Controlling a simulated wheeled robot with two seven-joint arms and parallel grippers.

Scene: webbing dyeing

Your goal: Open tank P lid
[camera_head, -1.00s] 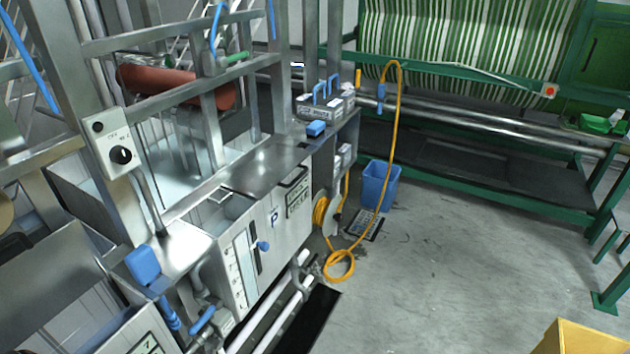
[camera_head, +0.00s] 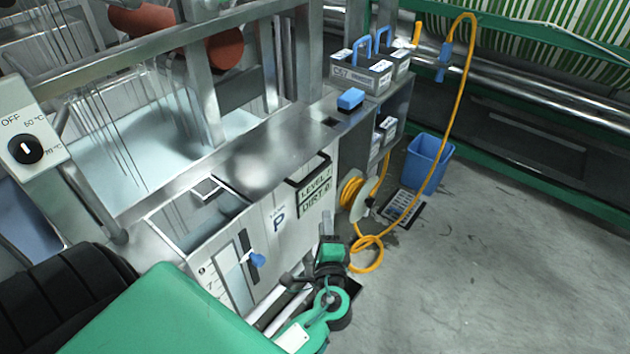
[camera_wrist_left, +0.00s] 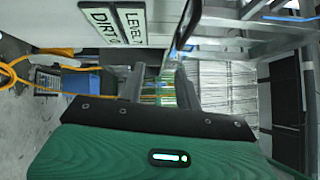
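Tank P (camera_head: 278,222) is a steel tank with a blue P on its front and a level and dirt sign (camera_head: 315,190). Its steel top (camera_head: 255,160) looks flat and closed, with a dark handle (camera_head: 308,168) at the front edge above the sign. My left gripper (camera_head: 326,245) is low in front of the tank, below and apart from the handle. In the left wrist view its two fingers (camera_wrist_left: 160,75) stand apart with nothing between them, and the sign (camera_wrist_left: 115,22) shows at upper left. My right gripper is not in view.
A blue block (camera_head: 350,99) and grey cases (camera_head: 360,75) sit on the top. A yellow hose (camera_head: 366,250) and blue bin (camera_head: 428,160) stand right.

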